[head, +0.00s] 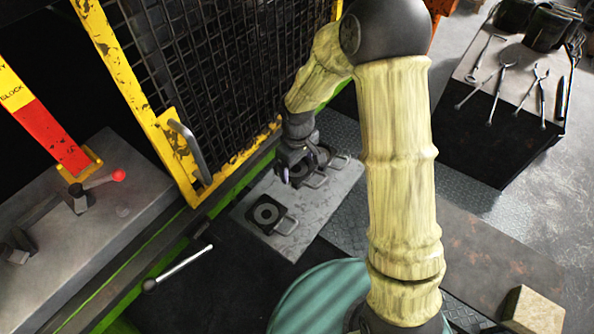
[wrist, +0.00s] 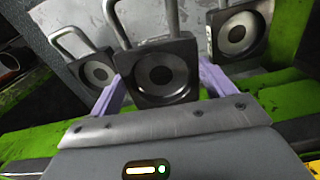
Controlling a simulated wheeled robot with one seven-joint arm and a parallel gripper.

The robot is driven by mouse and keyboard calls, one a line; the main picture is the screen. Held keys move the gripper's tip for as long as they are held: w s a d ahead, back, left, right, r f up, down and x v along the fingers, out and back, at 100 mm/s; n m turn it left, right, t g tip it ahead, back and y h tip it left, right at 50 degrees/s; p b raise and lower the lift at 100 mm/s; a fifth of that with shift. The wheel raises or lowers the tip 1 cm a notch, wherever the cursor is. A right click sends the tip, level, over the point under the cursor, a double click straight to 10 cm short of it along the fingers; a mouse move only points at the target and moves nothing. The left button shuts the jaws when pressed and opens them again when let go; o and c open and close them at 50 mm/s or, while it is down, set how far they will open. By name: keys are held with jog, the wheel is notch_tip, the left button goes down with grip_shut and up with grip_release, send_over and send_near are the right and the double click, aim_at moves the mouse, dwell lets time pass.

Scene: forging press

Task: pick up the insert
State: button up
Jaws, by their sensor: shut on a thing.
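Three dark square inserts with round ringed faces and metal loop handles are in view. In the wrist view the middle insert (wrist: 143,93) sits between the two purple fingers of my gripper (wrist: 164,82), which is shut on it. It looks larger than the other two; I cannot tell whether it is clear of the plate. Another insert (wrist: 97,72) is to its left and a third (wrist: 238,33) to its right. In the head view my gripper (head: 291,167) is over the grey plate (head: 322,205) and partly hides the held insert; the nearest insert (head: 267,214) lies flat.
A yellow-framed mesh guard (head: 190,75) stands close behind and left of the gripper. A rod with a dark knob (head: 180,268) lies on the dark surface in front. A bench (head: 525,80) with tongs and dark pots is at the right. A tan block (head: 533,308) is lower right.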

jog(key=s+d+b, duration=0.4)
jog(key=s+d, duration=0.8)
jog(key=d, duration=0.3)
jog(key=shift+d, duration=0.2)
jog(key=shift+s, duration=0.1)
jog(key=w+a+m, duration=0.1)
jog(key=w+m, duration=0.8)
jog(key=w, duration=1.4)
jog(key=shift+w+a+f+m, duration=0.2)
jog(key=shift+f+m, duration=0.1)
jog(key=shift+f, duration=0.1)
jog(key=shift+w+a, duration=0.15)
